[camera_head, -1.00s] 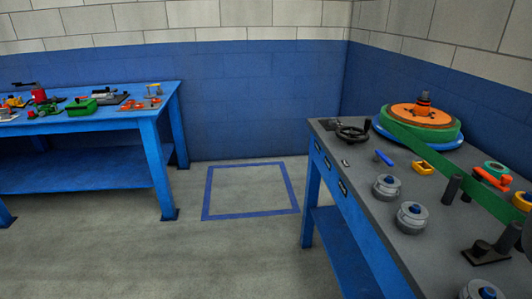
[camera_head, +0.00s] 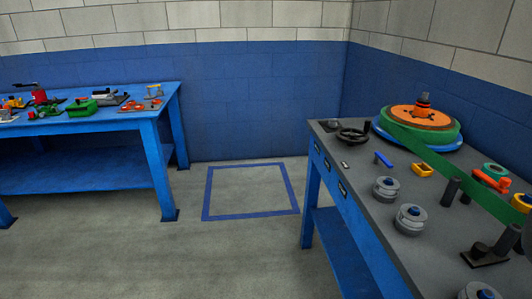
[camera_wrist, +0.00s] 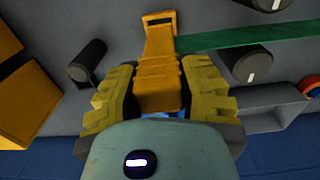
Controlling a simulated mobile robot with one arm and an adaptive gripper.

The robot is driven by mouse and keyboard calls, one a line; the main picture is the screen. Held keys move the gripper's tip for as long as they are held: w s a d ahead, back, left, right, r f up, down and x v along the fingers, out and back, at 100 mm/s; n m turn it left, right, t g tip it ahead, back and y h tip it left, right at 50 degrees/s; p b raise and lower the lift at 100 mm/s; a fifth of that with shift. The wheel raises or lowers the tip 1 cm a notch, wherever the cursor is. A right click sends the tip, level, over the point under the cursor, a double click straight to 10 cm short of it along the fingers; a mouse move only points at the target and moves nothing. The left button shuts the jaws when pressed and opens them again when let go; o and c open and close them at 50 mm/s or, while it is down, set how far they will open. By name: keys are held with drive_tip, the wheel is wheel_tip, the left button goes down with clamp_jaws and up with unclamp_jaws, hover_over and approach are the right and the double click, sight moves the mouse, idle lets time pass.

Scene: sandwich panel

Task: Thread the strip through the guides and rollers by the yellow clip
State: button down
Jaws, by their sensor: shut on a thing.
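The green strip (camera_head: 460,176) runs from the reel with the orange top (camera_head: 420,115) diagonally across the right-hand grey panel toward the right edge of the head view. It stands on edge and passes near a dark post (camera_head: 452,190). In the wrist view the strip (camera_wrist: 225,38) reaches the yellow clip (camera_wrist: 160,70) from the right. My gripper (camera_wrist: 158,95) is shut on the clip, with ribbed yellow fingers on both sides of it. My gripper and the held clip do not show in the head view.
Grey grooved rollers (camera_head: 386,189) and (camera_head: 411,219) stand along the panel's left side. A handwheel (camera_head: 353,135), a yellow bracket (camera_head: 423,170) and a red-orange lever (camera_head: 491,180) are also there. Dark posts (camera_wrist: 252,65) and (camera_wrist: 87,61) flank the clip in the wrist view.

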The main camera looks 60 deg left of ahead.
drive_tip(key=shift+f, duration=0.2)
drive_tip(key=shift+f+b, duration=0.45)
drive_tip(key=shift+f, duration=0.85)
drive_tip(key=c, duration=0.6)
unclamp_jaws()
drive_tip(key=shift+r+p, duration=2.1)
drive_tip(key=shift+r, duration=2.45)
